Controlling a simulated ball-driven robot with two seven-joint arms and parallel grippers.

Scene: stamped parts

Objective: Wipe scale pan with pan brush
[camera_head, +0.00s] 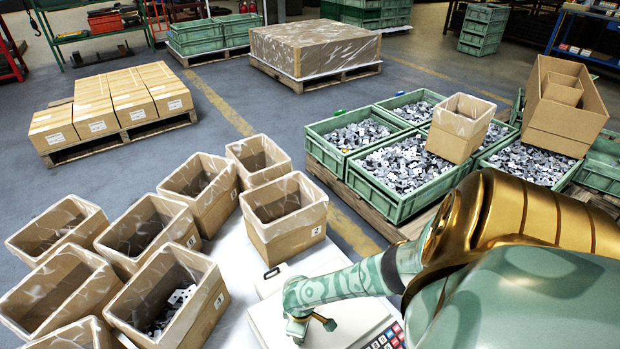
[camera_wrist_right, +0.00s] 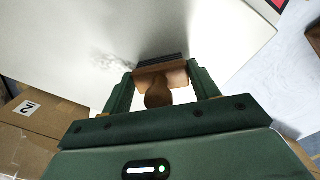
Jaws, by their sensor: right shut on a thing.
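The scale pan (camera_head: 352,322) is a pale, flat plate on the white table in the head view, partly covered by my right arm. It fills much of the right wrist view (camera_wrist_right: 200,30), with a grey powdery smudge (camera_wrist_right: 112,62) left of the brush. The pan brush (camera_wrist_right: 158,92) has a brown wooden body and dark bristles. My right gripper (camera_wrist_right: 162,84) is shut on it, with a finger on each side. The bristles point to the pan; I cannot tell whether they touch it. In the head view my right gripper (camera_head: 308,328) is over the pan's left part. My left gripper is not in view.
Several open cardboard boxes (camera_head: 285,240) stand left of and behind the scale; one (camera_head: 205,310) holds metal parts. The scale's keypad (camera_head: 390,338) is at its right. Green crates of stamped parts (camera_head: 350,180) stand behind. A box (camera_wrist_right: 35,120) lies at the wrist view's left.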

